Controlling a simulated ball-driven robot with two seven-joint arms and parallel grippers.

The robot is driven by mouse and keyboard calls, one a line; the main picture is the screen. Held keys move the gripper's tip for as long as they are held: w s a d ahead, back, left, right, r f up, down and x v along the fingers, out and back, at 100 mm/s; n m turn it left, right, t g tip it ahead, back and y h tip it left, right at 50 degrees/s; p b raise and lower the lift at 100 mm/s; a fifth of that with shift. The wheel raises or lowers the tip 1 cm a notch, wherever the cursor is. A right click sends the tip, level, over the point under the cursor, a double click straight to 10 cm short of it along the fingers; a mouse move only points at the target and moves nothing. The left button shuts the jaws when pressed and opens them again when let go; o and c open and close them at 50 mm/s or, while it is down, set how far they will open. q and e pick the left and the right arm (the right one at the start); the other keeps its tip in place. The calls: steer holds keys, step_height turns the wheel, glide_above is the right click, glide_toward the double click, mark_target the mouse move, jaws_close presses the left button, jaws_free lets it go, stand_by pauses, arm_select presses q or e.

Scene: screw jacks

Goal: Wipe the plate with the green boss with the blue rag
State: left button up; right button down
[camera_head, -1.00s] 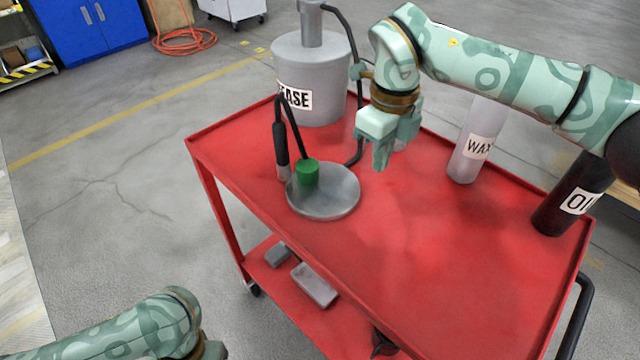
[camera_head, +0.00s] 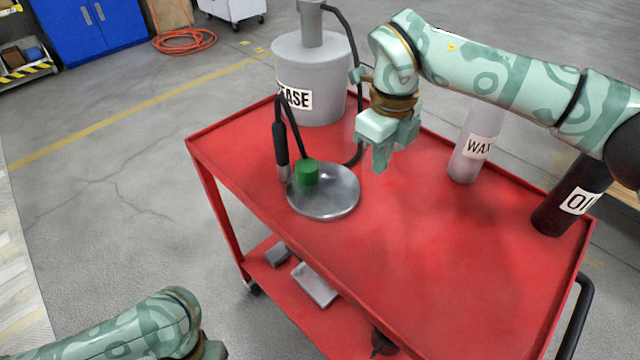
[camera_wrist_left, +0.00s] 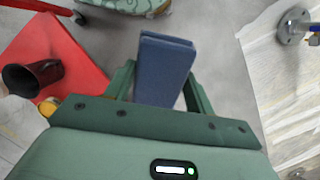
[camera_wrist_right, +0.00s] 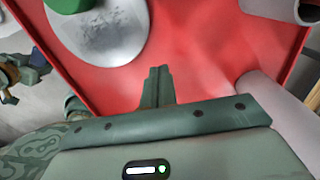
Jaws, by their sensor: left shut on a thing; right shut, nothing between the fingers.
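The round grey metal plate (camera_head: 335,200) lies on the red cart's top, with the green boss (camera_head: 307,173) standing on its upper left part. In the right wrist view the plate (camera_wrist_right: 108,32) shows dark smudges, and the green boss (camera_wrist_right: 68,4) is cut by the top edge. My right gripper (camera_head: 380,160) is shut and empty, above the cart to the right of the plate. My left gripper (camera_wrist_left: 162,95) is shut on the folded blue rag (camera_wrist_left: 165,68), away from the plate. Its fingers and the rag are outside the head view.
On the red cart (camera_head: 440,290) stand a grey grease drum (camera_head: 310,75) with a black hose and nozzle (camera_head: 281,150), a wax bottle (camera_head: 470,150) and a dark oil bottle (camera_head: 565,205). Grey blocks (camera_head: 315,284) lie on the lower shelf. The cart top's front middle is clear.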

mark_target(375, 192)
arm_select(q)
steer(key=shift+f, duration=0.2)
arm_select(e)
steer(key=shift+f, duration=2.65)
